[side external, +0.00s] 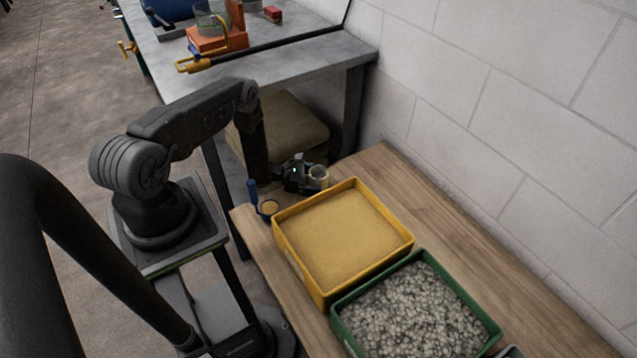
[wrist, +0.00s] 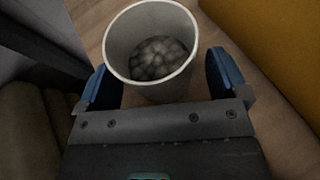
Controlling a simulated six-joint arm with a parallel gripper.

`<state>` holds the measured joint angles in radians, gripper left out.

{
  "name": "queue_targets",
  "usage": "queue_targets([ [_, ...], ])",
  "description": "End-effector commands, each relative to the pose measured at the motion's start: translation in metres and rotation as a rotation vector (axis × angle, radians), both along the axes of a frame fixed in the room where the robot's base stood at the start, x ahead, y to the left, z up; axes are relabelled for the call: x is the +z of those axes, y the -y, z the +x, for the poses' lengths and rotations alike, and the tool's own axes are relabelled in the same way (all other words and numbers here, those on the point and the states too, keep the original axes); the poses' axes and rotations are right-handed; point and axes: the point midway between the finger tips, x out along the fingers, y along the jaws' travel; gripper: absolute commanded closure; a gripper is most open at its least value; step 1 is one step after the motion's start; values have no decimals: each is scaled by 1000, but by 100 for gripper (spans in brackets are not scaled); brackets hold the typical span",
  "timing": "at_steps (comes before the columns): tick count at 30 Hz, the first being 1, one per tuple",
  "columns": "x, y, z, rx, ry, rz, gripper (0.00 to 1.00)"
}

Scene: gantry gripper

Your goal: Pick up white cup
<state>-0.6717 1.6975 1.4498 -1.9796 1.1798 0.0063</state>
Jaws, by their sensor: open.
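The white cup (wrist: 113,52) stands upright on the wooden table in the wrist view, with grey stones inside it. In the side external view the cup (side external: 318,176) is small, at the table's far end behind the yellow tray. My gripper (wrist: 162,78) is open, with one blue fingertip on each side of the cup's near part. The fingers look apart from the cup wall, though contact is hard to judge. In the side external view my gripper (side external: 297,173) is just left of the cup.
A yellow tray (side external: 290,254) of sandy material stands close to the cup, and its wall also shows in the wrist view (wrist: 270,40). A blue-handled scoop (side external: 254,192) lies near the table's left edge. A white block wall (side external: 520,90) borders the right.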

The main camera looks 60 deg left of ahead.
Motion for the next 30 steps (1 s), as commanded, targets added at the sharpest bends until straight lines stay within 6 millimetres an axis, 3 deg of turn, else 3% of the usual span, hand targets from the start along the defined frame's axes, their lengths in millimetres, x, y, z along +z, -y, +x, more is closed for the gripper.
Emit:
queue_targets([
  [10, -3, 4, 8, 0, -1, 0, 7],
  [27, -3, 4, 7, 0, -1, 0, 61],
  [30, -3, 4, 8, 0, 0, 0, 61],
])
